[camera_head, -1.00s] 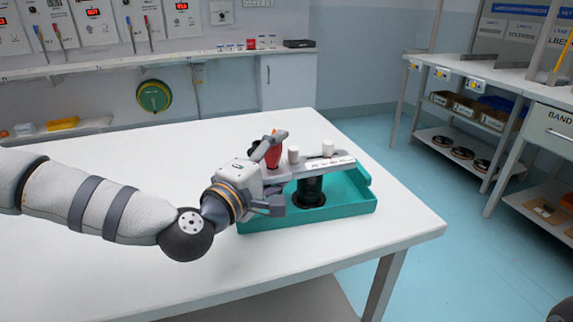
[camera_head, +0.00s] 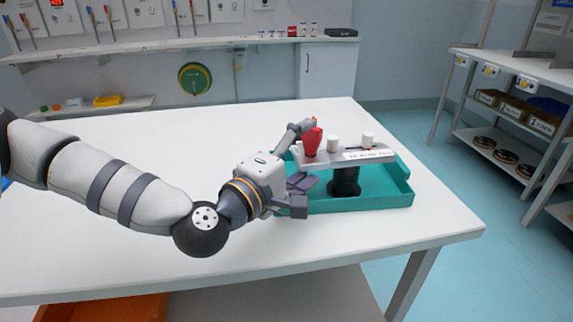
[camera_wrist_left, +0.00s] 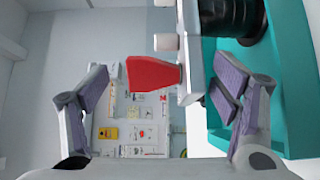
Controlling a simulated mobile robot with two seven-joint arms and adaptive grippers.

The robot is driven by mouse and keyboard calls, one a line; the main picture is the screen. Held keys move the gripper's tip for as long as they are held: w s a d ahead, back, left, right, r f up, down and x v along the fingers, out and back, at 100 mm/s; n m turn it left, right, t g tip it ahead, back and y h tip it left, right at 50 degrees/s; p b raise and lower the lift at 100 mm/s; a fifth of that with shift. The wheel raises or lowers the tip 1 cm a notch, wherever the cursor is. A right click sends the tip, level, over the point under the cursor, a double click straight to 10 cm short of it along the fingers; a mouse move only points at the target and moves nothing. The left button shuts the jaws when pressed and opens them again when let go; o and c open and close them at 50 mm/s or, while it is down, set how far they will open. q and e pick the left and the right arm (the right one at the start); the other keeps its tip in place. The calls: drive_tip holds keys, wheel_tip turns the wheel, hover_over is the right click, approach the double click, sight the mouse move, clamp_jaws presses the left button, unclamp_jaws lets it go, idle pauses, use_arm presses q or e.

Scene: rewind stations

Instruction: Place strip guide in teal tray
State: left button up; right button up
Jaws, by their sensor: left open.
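The strip guide (camera_head: 350,157) is a grey labelled bar with a red knob (camera_head: 312,141) and two white posts on top. Its dark round base (camera_head: 344,182) is in the teal tray (camera_head: 400,197), and it looks upright. My left gripper (camera_head: 301,168) is open just left of the guide's knob end, apart from it. In the left wrist view the red knob (camera_wrist_left: 152,73) and bar end (camera_wrist_left: 190,65) show between the spread fingers (camera_wrist_left: 165,90), with nothing gripped. My right gripper is not in view.
The tray stands on a white table (camera_head: 130,235), near its right end. The table is clear elsewhere. A wall shelf (camera_head: 180,46) and a shelving bench (camera_head: 520,75) stand beyond the table. An orange bin (camera_head: 105,308) shows below the table.

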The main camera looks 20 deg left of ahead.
use_arm(q)
drive_tip(key=p+v, duration=0.1)
drive_tip(key=v, duration=0.7)
drive_tip(key=shift+s, duration=0.15)
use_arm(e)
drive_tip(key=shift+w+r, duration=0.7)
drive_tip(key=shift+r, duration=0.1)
